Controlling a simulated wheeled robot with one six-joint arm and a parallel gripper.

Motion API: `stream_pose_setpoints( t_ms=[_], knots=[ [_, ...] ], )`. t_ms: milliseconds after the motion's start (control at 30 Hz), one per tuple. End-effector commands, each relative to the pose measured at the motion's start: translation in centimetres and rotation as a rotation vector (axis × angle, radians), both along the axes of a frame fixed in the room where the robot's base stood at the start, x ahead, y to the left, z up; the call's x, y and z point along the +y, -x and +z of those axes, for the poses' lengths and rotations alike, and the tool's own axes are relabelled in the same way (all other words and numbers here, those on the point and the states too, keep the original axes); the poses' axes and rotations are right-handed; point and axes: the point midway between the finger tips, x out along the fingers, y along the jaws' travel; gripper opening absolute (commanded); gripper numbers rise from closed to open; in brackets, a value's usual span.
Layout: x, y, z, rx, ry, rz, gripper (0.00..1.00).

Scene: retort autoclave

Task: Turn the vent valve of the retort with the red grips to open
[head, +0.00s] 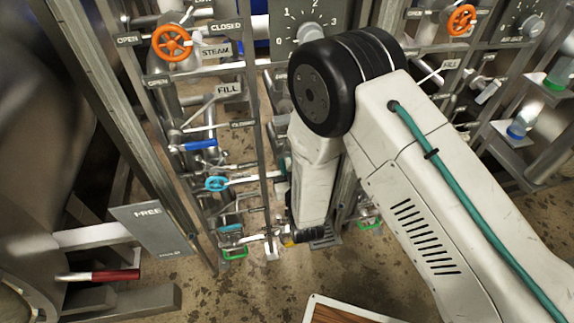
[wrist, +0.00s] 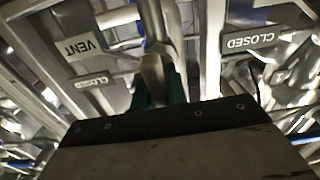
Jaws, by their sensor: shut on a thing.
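My gripper shows in the wrist view (wrist: 160,92), with dark green fingers shut on a grey metal handle (wrist: 153,66) in the middle. The handle lies beside the VENT label (wrist: 83,46), so it appears to be the vent valve's. A CLOSED label (wrist: 93,81) is just below VENT, and another CLOSED label (wrist: 250,40) is at the right. No OPEN label is readable there. In the head view, my arm reaches down to the low end of the left valve panel; the fingertips and handle are too small to tell. A red grip (head: 115,275) shows on the retort at left.
Steel uprights frame the pipework. An orange STEAM wheel (head: 171,43), a FILL label (head: 229,89), a blue lever (head: 198,145) and a light-blue wheel (head: 216,184) are above and left of my arm's end. A FREE plate (head: 154,227) juts out at left. Bare floor lies below.

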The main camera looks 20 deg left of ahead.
Motion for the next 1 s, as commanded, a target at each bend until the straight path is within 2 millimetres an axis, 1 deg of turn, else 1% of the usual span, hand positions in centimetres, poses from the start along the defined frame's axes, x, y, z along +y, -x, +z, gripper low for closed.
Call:
stream_pose_setpoints(
  t_ms=[367,400,433,467,767,867,1000],
  knots=[
    [0.0,0.2,-0.1,0.001,0.006,0.002,0.00],
    [0.0,0.2,-0.1,0.001,0.006,0.002,0.26],
    [0.0,0.1,-0.1,0.000,0.005,0.002,0.34],
    [0.0,0.1,-0.1,0.000,0.005,0.002,0.36],
    [-0.1,0.2,-0.1,0.000,0.004,0.001,0.36],
    [-0.6,1.1,-0.1,0.001,0.006,0.002,0.36],
    [-1.9,3.2,-0.1,0.001,0.006,0.002,0.36]
  ],
)
